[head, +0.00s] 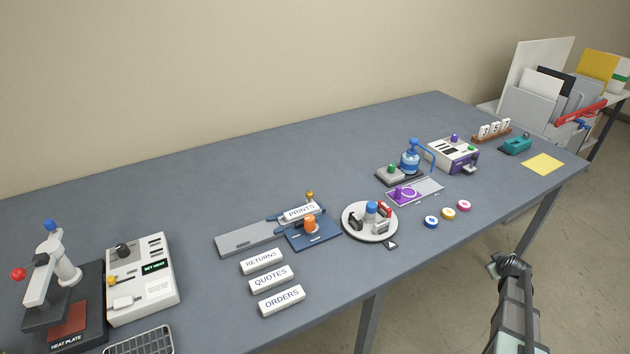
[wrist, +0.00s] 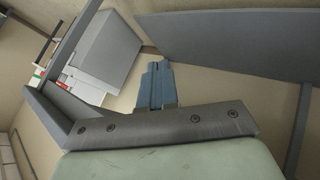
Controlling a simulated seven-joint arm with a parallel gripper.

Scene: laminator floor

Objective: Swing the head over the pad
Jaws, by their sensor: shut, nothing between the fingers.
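On the press at the far left, the grey head (head: 46,312) hangs from an arm with a red ball knob (head: 18,274) and a white column. The dark red pad (head: 70,322) lies on the black base marked HEAT PLATE. The head is to the left of the pad, which is largely uncovered. My gripper (head: 494,268) is off the table's front edge at the right, far from the press. In the wrist view, its fingers (wrist: 155,84) are together and empty. The press is not in the wrist view.
A control box (head: 142,278) stands right of the press. Name blocks, a blue-grey slide, a round white tray (head: 370,232), a blue pump device (head: 410,162) and a purple-topped box (head: 453,154) stand along the table (head: 210,205). The table's back left is clear.

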